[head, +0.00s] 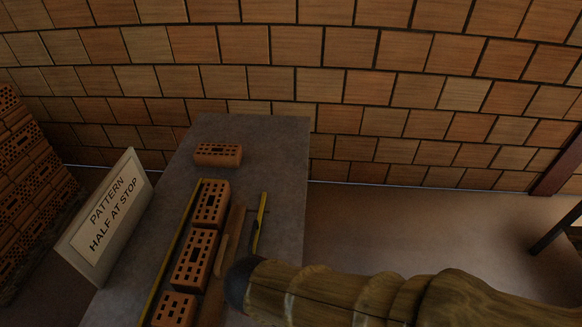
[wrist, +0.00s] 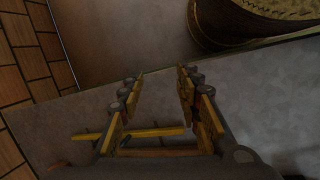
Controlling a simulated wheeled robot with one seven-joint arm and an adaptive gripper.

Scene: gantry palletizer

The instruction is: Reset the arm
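My gripper (wrist: 161,72) shows in the wrist view with its two yellow and dark fingers apart. Only grey surface shows between the fingertips, and nothing is held. In the head view my wood-patterned arm reaches in from the lower right over the near right side of the grey table (head: 285,150). Its dark rounded end is right of the row of bricks. I cannot make out the gripper clearly in that view.
A brick (head: 218,154) lies crosswise at the table's far end. Several bricks (head: 195,259) stand in a row beside a yellow strip (head: 171,252). A sign (head: 105,215) reads "PATTERN HALF AT STOP". Stacked bricks (head: 30,175) are at far left.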

